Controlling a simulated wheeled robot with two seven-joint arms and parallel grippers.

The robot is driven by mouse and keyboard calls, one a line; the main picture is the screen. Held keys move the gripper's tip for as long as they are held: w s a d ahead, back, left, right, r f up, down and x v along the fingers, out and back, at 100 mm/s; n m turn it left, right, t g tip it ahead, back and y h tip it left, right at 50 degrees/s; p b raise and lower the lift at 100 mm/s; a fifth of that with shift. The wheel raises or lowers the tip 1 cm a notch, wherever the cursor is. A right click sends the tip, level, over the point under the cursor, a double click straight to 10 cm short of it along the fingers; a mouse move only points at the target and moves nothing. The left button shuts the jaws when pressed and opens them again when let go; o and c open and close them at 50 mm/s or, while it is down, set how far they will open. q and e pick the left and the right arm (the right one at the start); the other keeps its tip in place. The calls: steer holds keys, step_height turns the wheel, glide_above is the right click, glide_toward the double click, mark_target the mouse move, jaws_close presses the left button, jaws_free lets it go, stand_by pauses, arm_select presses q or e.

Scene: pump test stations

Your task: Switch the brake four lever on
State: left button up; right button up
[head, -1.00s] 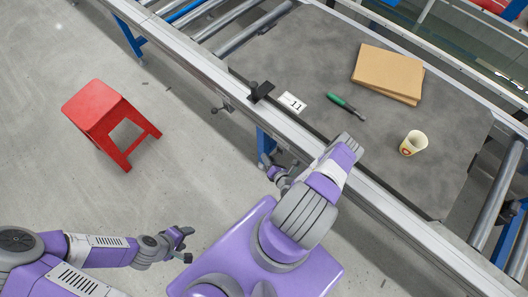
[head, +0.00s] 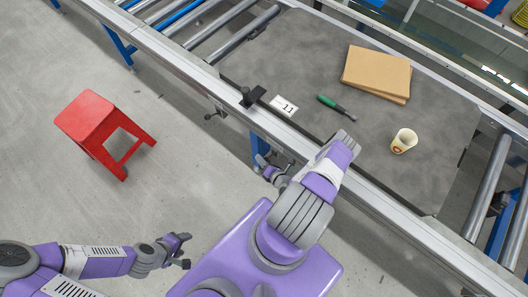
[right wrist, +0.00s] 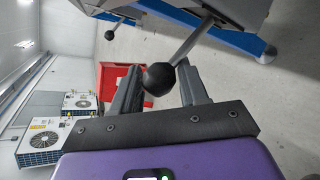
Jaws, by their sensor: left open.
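A lever with a black ball knob (right wrist: 158,79) on a metal rod hangs from the conveyor frame in the right wrist view. The knob sits between the two spread fingers of my right gripper (right wrist: 161,80); I cannot tell if they touch it. A second black-knobbed lever (right wrist: 110,35) is farther off; a knobbed lever also shows on the conveyor's front in the head view (head: 209,116). No lever label is readable. My right gripper (head: 266,167) is at the conveyor's front edge, partly hidden. My left gripper (head: 186,250) is open and empty over the floor.
The grey conveyor board (head: 300,60) holds a card marked 11 (head: 284,106), a green-handled screwdriver (head: 335,106), brown cardboard (head: 376,72) and a paper cup (head: 404,141). A black clamp (head: 253,96) sits on the front rail. A red stool (head: 90,120) stands on open floor at left.

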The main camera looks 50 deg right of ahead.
steer(key=shift+o, duration=1.4)
steer(key=shift+w+d+r, duration=0.15)
steer(key=shift+d+r, duration=0.25)
steer(key=shift+d, duration=0.1)
steer(key=a+p+v, duration=0.1)
steer(key=p+v, duration=0.1)
steer(key=v, duration=0.5)
steer(key=shift+s+f, duration=0.15)
steer(key=shift+s, duration=0.25)
steer(key=shift+a, duration=0.1)
